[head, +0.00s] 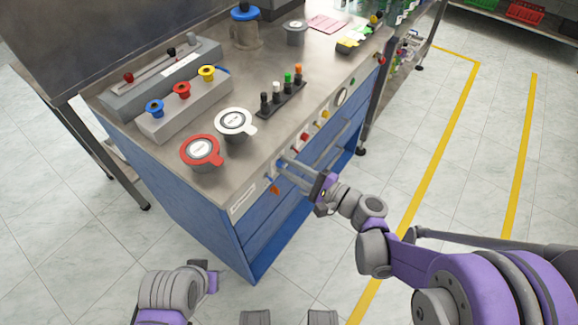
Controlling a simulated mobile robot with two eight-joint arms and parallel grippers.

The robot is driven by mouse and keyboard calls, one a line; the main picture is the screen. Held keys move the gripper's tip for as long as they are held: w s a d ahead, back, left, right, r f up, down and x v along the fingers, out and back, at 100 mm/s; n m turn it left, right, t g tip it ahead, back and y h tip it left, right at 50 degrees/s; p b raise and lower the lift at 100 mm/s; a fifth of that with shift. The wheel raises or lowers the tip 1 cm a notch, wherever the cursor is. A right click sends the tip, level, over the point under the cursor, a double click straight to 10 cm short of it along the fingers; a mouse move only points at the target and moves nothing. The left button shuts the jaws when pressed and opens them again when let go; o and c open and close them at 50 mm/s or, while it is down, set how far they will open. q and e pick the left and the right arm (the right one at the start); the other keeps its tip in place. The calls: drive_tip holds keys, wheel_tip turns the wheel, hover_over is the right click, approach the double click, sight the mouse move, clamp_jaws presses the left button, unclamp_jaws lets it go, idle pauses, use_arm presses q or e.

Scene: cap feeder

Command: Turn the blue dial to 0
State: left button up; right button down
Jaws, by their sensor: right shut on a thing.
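The blue dial (279,163) is on the front panel of the workbench, near its left end. Only a small part of it shows, so its pointer and setting cannot be read. My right gripper (285,165) reaches it from the right and is shut on it. My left gripper (208,277) is low at the bottom left, away from the bench. I cannot tell whether its jaws are open.
Red (304,137) and yellow (324,114) dials sit farther along the same panel. A red-rimmed pot (201,151) and a white-rimmed pot (235,123) stand near the bench edge. Blue drawers (290,215) lie below. Floor to the right is clear.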

drive_tip(key=n, duration=0.4)
drive_tip(key=shift+n, duration=0.3)
drive_tip(key=n+p, duration=0.1)
drive_tip(key=n, duration=0.3)
drive_tip(key=shift+n, duration=0.3)
drive_tip(key=c, duration=0.7)
unclamp_jaws()
drive_tip(key=v, duration=1.1)
drive_tip(key=shift+a, duration=0.1)
